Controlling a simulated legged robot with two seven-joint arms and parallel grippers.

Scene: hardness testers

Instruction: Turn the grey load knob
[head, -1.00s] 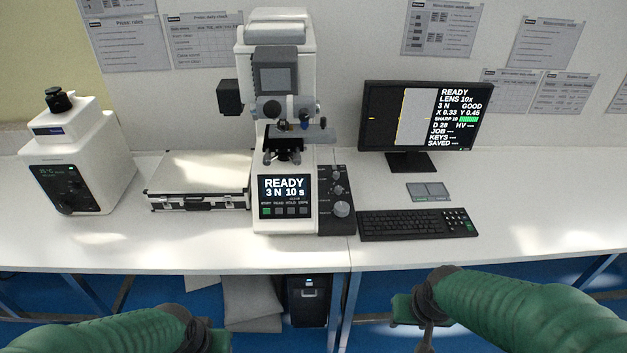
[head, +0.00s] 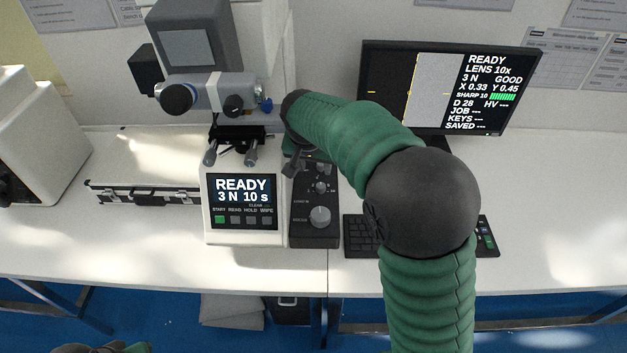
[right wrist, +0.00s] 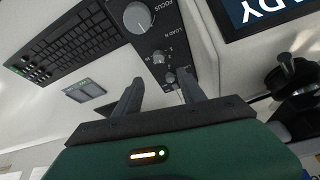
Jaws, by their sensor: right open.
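The black control panel (head: 314,232) on the right side of the white tester (head: 240,160) carries several knobs. The grey load knob (head: 321,187) is the small one above the big focus knob (head: 320,217). In the right wrist view the load knob (right wrist: 160,57) sits beside the "LOAD N" lettering, with another small knob (right wrist: 170,77) nearer the jaws. My right gripper (right wrist: 161,82) is open and empty, its fingers apart over the panel's upper end. In the head view it (head: 293,165) is partly hidden by my arm. Only a sliver of my left arm shows at the bottom left.
A monitor (head: 380,75) stands behind my right arm. The keyboard (head: 360,237) lies right of the panel, partly covered by my arm. The tester's stage and eyepiece parts (head: 235,105) stand close left of the gripper. A silver case (head: 140,190) lies at left.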

